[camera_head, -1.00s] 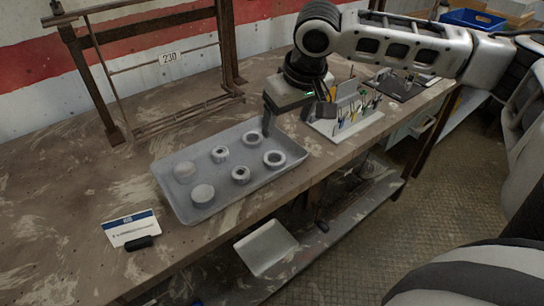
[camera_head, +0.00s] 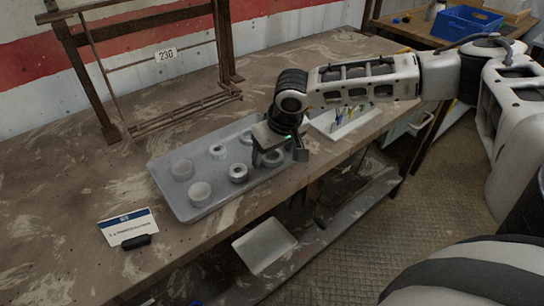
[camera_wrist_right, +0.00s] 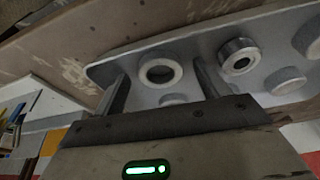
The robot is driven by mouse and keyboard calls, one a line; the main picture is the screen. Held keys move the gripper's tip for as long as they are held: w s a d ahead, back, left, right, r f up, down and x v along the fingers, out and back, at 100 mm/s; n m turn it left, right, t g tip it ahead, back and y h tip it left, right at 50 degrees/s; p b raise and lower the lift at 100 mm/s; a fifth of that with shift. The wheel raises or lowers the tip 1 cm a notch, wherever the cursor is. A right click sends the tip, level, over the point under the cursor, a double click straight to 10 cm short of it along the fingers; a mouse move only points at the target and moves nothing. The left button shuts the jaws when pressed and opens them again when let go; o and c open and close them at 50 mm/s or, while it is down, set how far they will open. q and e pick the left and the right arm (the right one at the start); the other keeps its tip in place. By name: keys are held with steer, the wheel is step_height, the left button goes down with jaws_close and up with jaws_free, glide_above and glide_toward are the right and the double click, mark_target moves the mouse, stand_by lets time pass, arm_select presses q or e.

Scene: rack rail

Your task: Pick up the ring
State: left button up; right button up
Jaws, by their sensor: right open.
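A grey tray (camera_head: 196,212) on the workbench holds several pale round parts, some with wide holes and some that look like caps or cups. A wide-holed ring (camera_head: 272,158) sits at the tray's right end, partly hidden by my right gripper. My right gripper (camera_head: 279,160) is open and low over that end. In the right wrist view, the open right gripper (camera_wrist_right: 160,74) has one finger on each side of the ring (camera_wrist_right: 160,85), with gaps; I cannot tell the height between them. A narrower-holed ring (camera_wrist_right: 238,57) lies outside the fingers. My left gripper is not in view.
A rusty metal frame (camera_head: 96,95) stands behind the tray. A white tool holder (camera_head: 345,122) is right of the gripper. A label card (camera_head: 128,226) stands at the front left. A blue bin (camera_head: 468,20) is at the far right.

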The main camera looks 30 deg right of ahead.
steer(key=c, duration=1.1)
steer(key=shift+o, duration=0.2)
steer(key=shift+r, duration=0.1)
